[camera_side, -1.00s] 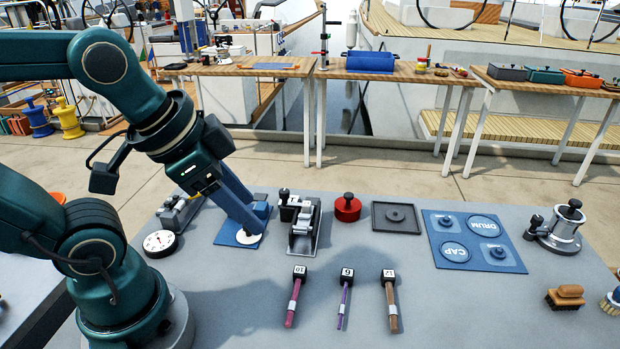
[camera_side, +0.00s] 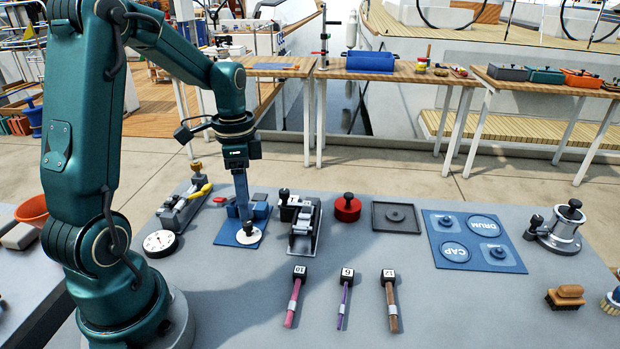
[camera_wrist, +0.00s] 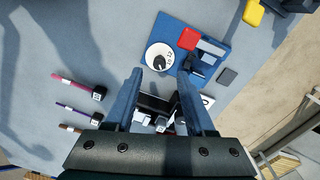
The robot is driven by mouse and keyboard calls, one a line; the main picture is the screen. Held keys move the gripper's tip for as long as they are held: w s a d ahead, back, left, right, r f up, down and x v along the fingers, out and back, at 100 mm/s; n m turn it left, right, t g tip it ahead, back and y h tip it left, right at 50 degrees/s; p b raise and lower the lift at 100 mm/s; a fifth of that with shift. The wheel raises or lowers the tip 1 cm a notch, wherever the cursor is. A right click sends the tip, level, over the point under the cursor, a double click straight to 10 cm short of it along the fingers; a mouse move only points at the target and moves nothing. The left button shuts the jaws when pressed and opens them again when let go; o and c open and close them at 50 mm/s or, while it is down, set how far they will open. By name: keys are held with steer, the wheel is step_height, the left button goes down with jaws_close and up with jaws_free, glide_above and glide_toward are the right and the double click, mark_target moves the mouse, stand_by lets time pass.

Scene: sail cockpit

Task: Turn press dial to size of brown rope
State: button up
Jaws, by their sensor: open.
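The press dial (camera_side: 248,236) is a white disc with dark marks on a blue base plate (camera_side: 226,232). In the wrist view the dial (camera_wrist: 159,57) lies just beyond my fingertips, its numbers too small to read surely. My gripper (camera_side: 244,212) points down over the blue plate, open and empty; in the wrist view its blue fingers (camera_wrist: 161,80) are spread. Whether they touch the dial cannot be told. The brown rope (camera_side: 391,308) lies at the front, its black end block (camera_side: 388,275) marked 12. The pink rope (camera_side: 293,303) is marked 10, the purple rope (camera_side: 344,303) 6.
A grey device with a yellow handle (camera_side: 200,191) and a white gauge (camera_side: 160,242) stand left of the plate. A grey clamp-like device (camera_side: 303,222) is close on its right. A red knobbed pot (camera_side: 347,207) stands further right. The bench front is mostly clear.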

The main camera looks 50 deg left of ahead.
mark_target(247, 222)
steer(key=shift+f, duration=2.25)
jaws_close()
